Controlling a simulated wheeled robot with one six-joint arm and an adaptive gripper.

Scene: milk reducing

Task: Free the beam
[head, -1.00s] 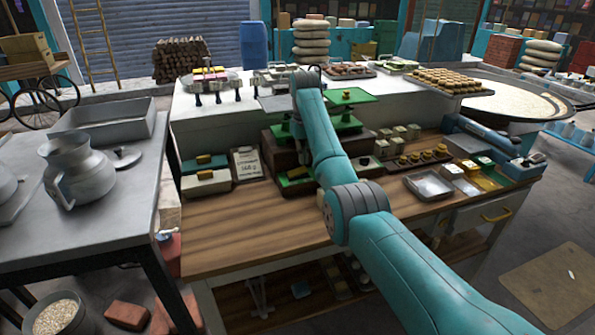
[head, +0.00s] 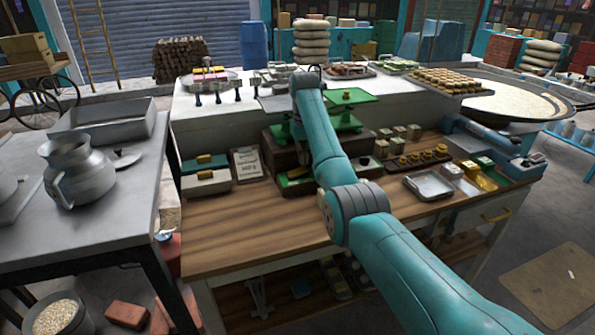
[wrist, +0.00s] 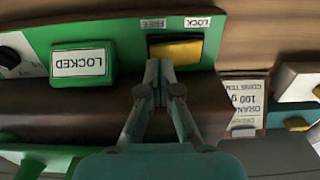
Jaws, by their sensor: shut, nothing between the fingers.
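A green panel (wrist: 120,30) shows upside down in the wrist view. On it a sign (wrist: 78,62) reads LOCKED, and a yellow block (wrist: 176,51) sits in a dark slot between the panel's edge and my fingers. Small FREE (wrist: 152,23) and LOCK (wrist: 197,21) labels stand above the slot. My gripper (wrist: 160,66) is shut and empty, its tips at the yellow block's left end; I cannot tell if they touch it. In the head view my arm hides the gripper. A green-topped balance (head: 347,123) stands there on a dark wooden base; its beam is mostly hidden.
A card (wrist: 246,100) reading 100 g lies beside the panel; it also shows in the head view (head: 247,164). Small weights (head: 423,157) and a metal tray (head: 428,185) lie to the right. The front wooden counter (head: 240,225) is clear.

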